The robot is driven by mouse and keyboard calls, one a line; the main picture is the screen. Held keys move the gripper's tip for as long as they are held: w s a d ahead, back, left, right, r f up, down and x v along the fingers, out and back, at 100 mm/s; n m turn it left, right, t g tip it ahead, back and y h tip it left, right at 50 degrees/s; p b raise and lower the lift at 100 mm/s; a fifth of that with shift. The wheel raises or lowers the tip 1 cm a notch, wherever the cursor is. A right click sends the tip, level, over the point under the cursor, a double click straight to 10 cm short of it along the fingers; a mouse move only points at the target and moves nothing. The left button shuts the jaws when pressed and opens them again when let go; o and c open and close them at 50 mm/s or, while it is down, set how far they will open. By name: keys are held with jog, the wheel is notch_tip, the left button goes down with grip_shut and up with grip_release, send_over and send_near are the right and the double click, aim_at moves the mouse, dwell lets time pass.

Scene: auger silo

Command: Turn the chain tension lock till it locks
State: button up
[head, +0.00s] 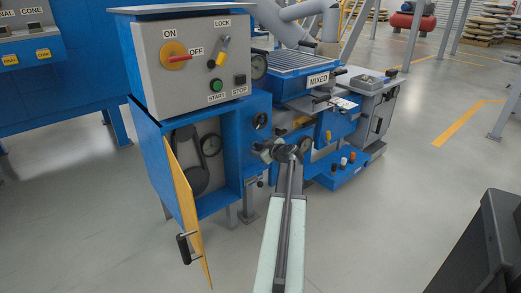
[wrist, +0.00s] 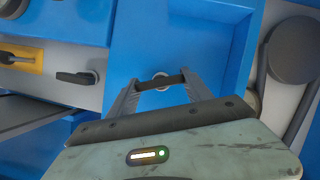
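My gripper (wrist: 160,80) is in the lower middle of the wrist view, its two grey fingers standing apart. Between the fingertips lies a dark bar (wrist: 161,83) in front of a small round metal hub (wrist: 161,76), on a blue recessed surface. This may be the chain tension lock; no label shows. The bar reaches about from one fingertip to the other; I cannot tell whether they touch it. In the head view my gripper (head: 279,151) is right of the cabinet (head: 228,150) and hides what lies directly behind it.
The cabinet's yellow door (head: 186,205) hangs open, showing a dark belt and wheels (head: 187,165). The grey control panel (head: 193,65) stands above. In the wrist view, a black lever (wrist: 75,77) and a yellow part (wrist: 22,56) are left.

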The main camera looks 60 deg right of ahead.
jog(key=c, duration=0.4)
jog(key=shift+o, duration=0.2)
jog(key=shift+d+r+m+y+p, duration=0.15)
jog(key=shift+m+y+p, duration=0.25)
jog(key=shift+m+y, duration=0.3)
jog(key=shift+m+t+y, duration=0.3)
jog(key=shift+m, duration=0.6)
jog(key=o, duration=1.4)
jog(key=shift+c, duration=0.2)
